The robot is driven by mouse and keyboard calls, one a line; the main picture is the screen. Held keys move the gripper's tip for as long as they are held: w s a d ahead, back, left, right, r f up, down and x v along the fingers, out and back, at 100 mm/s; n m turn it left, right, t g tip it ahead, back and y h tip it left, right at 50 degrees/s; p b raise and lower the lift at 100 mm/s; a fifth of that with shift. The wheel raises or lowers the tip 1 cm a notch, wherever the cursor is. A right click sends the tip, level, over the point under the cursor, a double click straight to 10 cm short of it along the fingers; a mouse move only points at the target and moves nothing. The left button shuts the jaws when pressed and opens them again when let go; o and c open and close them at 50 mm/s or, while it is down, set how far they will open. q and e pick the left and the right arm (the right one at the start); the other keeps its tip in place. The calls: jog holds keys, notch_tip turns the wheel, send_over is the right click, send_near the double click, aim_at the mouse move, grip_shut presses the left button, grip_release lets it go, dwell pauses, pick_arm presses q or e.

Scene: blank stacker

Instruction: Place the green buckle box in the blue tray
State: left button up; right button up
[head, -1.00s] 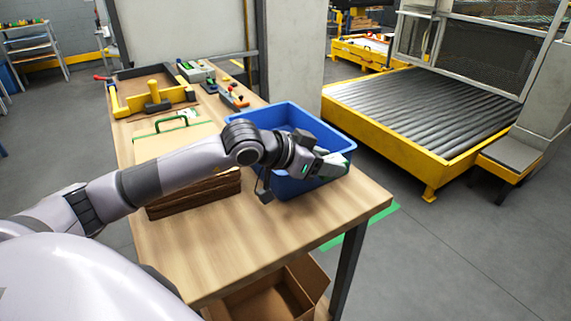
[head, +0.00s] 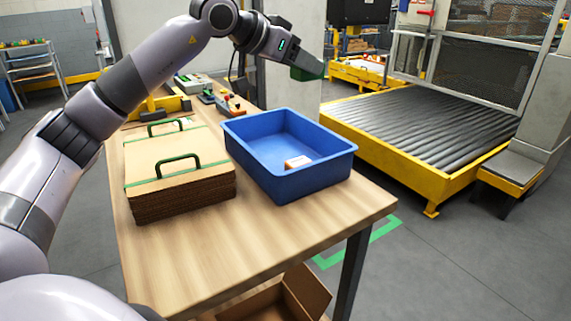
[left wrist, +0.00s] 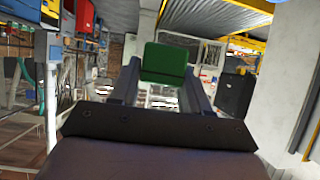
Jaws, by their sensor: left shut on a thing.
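The green buckle box (head: 309,73) is held at the tip of my left gripper (head: 298,62), high above and beyond the blue tray. In the left wrist view the green box (left wrist: 165,63) sits between the two fingers of my left gripper (left wrist: 163,80), which is shut on it. The blue tray (head: 312,178) stands on the wooden table, with a small whitish box (head: 298,162) lying inside it. The rest of the tray floor that shows is bare. My right gripper is not in view.
A stack of cardboard sheets (head: 185,198) with green handles lies left of the tray on the table (head: 265,230). Tools and small items (head: 222,100) lie farther back. A grey pillar stands behind the tray, and a yellow-framed roller conveyor (head: 420,115) is to the right.

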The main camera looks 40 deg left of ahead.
pick_arm(q)
notch_tip(320, 180, down, 15)
jog(key=b, duration=0.4)
jog(key=shift+f+b, duration=0.5)
jog(key=shift+f, duration=1.85)
jog(key=shift+f, duration=0.2)
jog(key=o, duration=1.2)
jog(key=shift+c, duration=0.2)
